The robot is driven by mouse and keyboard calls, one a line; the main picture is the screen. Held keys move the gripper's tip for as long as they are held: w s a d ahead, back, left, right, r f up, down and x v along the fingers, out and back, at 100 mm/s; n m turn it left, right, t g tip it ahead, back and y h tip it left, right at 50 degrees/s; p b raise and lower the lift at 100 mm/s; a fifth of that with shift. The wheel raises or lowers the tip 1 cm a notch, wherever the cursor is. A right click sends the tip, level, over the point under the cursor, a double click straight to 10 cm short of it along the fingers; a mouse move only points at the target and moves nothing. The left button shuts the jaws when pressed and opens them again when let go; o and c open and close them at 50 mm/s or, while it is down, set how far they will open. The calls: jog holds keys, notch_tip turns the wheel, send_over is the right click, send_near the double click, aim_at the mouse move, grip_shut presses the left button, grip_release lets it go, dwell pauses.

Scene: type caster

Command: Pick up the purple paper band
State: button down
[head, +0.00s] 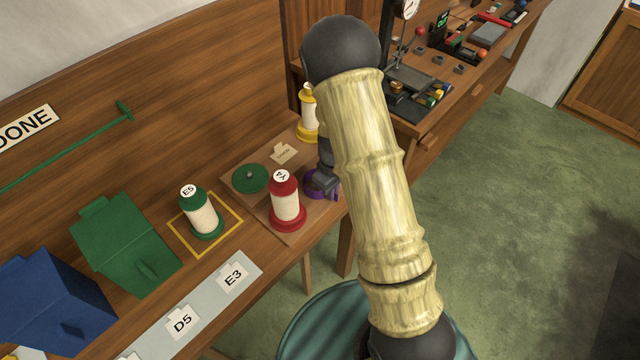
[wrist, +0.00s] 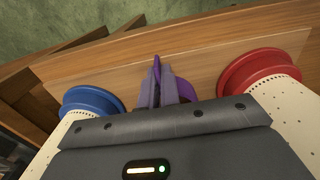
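The purple paper band (head: 314,189) sits on the wooden board at the bench's right end in the head view, partly hidden by my arm and the red spool. In the wrist view the purple band (wrist: 185,91) shows around my gripper's fingers, with one edge standing up between them. My gripper (wrist: 162,86) has its two fingers close together with the band's wall between them, and it looks shut on that wall. In the head view my gripper (head: 326,172) is down at the band, mostly behind my arm. The band looks still at board level.
A red spool (head: 286,204) stands close left of the band, with a green disc (head: 250,178) behind it. A yellow-ended spool (head: 308,115) stands farther back. A blue-ended spool (wrist: 92,101) is close on the wrist view's left. The green spool (head: 201,216) stands in a yellow square.

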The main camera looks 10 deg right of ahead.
jog(key=shift+r, duration=0.1)
dwell(0.3)
notch_tip(320, 180, up, 10)
jog(key=shift+f+b, duration=0.1)
jog(key=shift+b, duration=0.45)
jog(key=shift+w, duration=0.1)
dwell(0.3)
